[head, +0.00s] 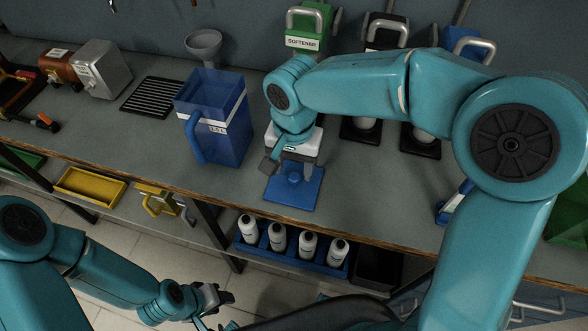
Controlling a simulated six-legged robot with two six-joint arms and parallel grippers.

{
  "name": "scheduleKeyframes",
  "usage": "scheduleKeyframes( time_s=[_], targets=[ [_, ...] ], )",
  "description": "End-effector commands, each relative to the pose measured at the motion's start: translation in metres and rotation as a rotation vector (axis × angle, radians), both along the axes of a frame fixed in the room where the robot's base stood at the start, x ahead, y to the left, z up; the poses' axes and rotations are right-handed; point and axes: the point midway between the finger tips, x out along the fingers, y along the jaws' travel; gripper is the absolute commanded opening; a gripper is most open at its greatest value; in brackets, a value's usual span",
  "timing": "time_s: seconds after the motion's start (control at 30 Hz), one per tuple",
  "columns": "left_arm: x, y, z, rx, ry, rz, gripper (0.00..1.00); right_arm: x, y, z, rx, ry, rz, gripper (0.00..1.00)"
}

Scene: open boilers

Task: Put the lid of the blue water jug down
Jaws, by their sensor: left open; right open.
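The blue water jug (232,150) stands upright on the grey bench, left of my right gripper. Its top is open and its handle faces the front left. The blue square lid (283,197) lies flat on the bench near the front edge, right of the jug, with its raised knob upward. My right gripper (290,168) is open and points down over the lid, one finger on each side of the knob. I cannot tell whether the fingers touch it. My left gripper (215,298) is open and empty, low in front of the bench, away from the jug and lid.
A black drip grate (152,96) and a grey funnel (204,46) are left of and behind the jug. A green softener jug (305,22) and dark-based containers (362,128) stand behind my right arm. White bottles (278,240) stand in a blue tray below the bench.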

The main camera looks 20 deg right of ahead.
Motion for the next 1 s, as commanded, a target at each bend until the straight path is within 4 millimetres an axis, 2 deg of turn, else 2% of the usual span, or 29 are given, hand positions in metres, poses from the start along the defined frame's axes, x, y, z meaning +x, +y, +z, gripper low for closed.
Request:
scheduleKeyframes(
  time_s=[0.03,0.2,0.4,0.6,1.0],
  targets=[
    [0.0,0.0,0.002,0.0,0.0,0.0,0.43,0.001,0.0,0.014,0.002,-0.008,0.001,0.53],
    [0.0,0.0,0.005,0.0,0.0,0.0,0.43,0.001,0.001,0.055,0.002,-0.006,0.0,0.53],
    [0.0,0.0,0.008,0.0,0.0,0.0,0.43,0.0,0.0,0.087,0.001,-0.003,0.0,0.53],
    [0.0,0.0,0.009,0.0,0.0,0.0,0.43,0.0,0.0,0.096,0.001,-0.001,0.001,0.53],
    [0.0,0.0,0.009,0.0,0.0,0.0,0.43,0.0,0.0,0.096,0.0,0.0,0.0,0.53]
  ],
)
